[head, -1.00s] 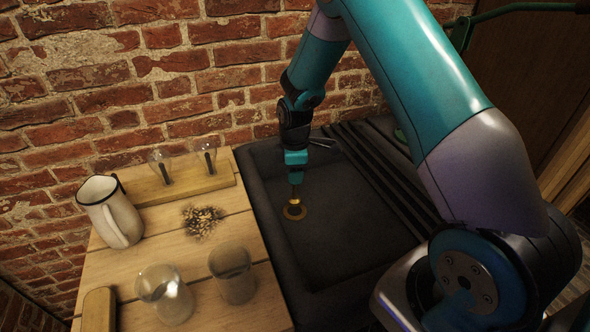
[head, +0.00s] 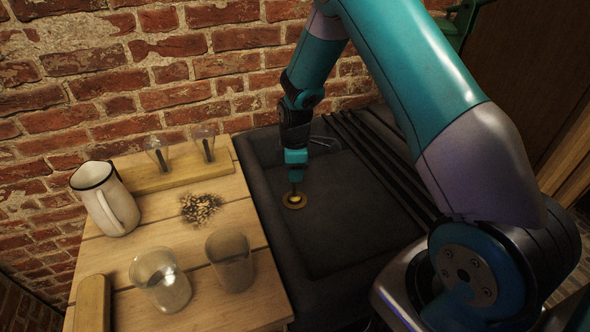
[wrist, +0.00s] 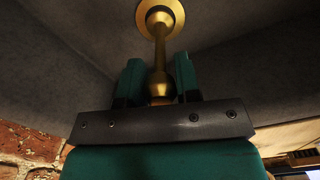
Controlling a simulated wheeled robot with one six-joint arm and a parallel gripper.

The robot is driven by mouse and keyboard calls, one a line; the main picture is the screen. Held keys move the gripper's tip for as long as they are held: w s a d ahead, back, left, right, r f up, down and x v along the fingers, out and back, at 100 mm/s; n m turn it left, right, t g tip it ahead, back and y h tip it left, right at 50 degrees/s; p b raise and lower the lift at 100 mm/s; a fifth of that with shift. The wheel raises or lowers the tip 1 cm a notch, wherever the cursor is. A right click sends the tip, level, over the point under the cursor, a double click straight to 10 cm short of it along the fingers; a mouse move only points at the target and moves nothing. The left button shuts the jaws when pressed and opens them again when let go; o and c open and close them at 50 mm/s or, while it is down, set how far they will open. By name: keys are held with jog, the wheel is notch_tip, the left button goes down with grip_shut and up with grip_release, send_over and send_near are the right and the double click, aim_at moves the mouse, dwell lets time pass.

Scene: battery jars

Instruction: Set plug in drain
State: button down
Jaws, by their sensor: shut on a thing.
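The brass plug (wrist: 160,55) has a slim stem with a rounded knob at the near end. My gripper (wrist: 159,72) is shut on the knob end, its two teal jaws on either side. In the head view my gripper (head: 295,182) points straight down over the brass drain ring (head: 294,201) in the dark sink. The ring also shows in the wrist view (wrist: 178,14), with the plug's far end at its middle. The plug looks upright and in line with the drain. I cannot tell how deep it sits.
The dark sink (head: 350,235) has raised walls and a ribbed drainboard (head: 385,165) on its right. A wooden table on the left holds a white jug (head: 105,200), two glass jars (head: 160,280) (head: 230,262) and dark scraps (head: 200,208). A brick wall stands behind.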

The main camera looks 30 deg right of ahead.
jog(key=c, duration=0.8)
grip_release()
jog(key=shift+o, duration=0.2)
notch_tip(320, 180, up, 18)
jog(key=shift+f+b, duration=0.25)
jog(key=shift+b, duration=0.05)
jog(key=s+a+r+m+y, duration=0.1)
jog(key=s+a+r, duration=0.2)
jog(key=s+a, duration=0.3)
jog(key=s+a+r+m+y+p, duration=0.1)
jog(key=s+a, duration=0.5)
jog(key=s, duration=0.6)
jog(key=s+a+r+m+y, duration=0.2)
jog(key=s+a+r, duration=0.3)
jog(key=s, duration=0.4)
jog(key=shift+s+a+r+m, duration=0.15)
jog(key=shift+s+a+m, duration=0.2)
jog(key=shift+a+m, duration=0.35)
